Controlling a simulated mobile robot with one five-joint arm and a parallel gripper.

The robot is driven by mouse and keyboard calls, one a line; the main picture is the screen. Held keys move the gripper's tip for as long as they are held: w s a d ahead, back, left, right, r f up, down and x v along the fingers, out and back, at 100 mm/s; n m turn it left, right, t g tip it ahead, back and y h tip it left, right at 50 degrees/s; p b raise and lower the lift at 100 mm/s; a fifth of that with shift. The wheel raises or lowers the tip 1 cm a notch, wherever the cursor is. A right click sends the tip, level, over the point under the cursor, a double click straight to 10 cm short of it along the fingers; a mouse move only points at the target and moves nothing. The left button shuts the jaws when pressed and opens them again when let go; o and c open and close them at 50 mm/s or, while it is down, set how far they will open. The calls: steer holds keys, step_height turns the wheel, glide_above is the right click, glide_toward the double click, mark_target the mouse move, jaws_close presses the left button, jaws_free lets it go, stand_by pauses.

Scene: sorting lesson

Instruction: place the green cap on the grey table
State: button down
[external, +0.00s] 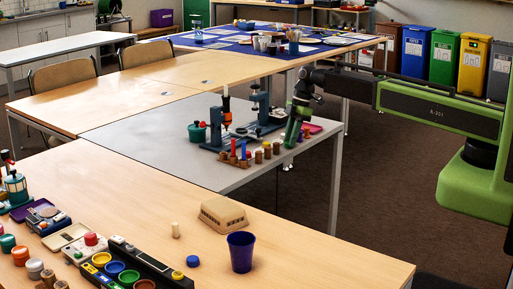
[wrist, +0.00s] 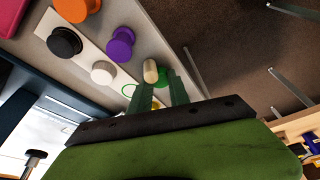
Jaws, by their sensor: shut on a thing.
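The grey table (external: 150,135) stands in the middle of the external view, with its left part bare. My gripper (external: 293,138) points down over its right end, beside a row of small capped pieces. In the wrist view my gripper's two dark green fingers (wrist: 163,88) are close together. A small green piece (wrist: 162,77) shows between their tips and looks like the green cap; most of it is hidden. It is too small to make out in the external view.
In the wrist view, purple (wrist: 121,43), black (wrist: 64,42) and white (wrist: 103,72) knobs and a beige piece (wrist: 150,71) lie near the fingers. The table edge is close.

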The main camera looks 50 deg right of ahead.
steer(key=c, duration=1.2)
jaws_free()
steer(key=shift+f, duration=0.15)
steer(key=shift+c, duration=0.2)
steer(key=p+v, duration=1.2)
steer(key=v, duration=0.1)
steer(key=s+a+m+h, duration=0.1)
steer(key=s+a+m, duration=0.1)
steer(key=s+m, duration=0.2)
steer(key=s+a+f+m+g+h, duration=0.1)
steer(key=s+a+m, duration=0.2)
steer(key=s+m, duration=0.2)
steer(key=s+a+m+h, duration=0.1)
steer(key=s+m, duration=0.3)
steer(key=s, duration=0.5)
steer(key=shift+s+a+f, duration=0.35)
steer(key=shift+a, duration=0.35)
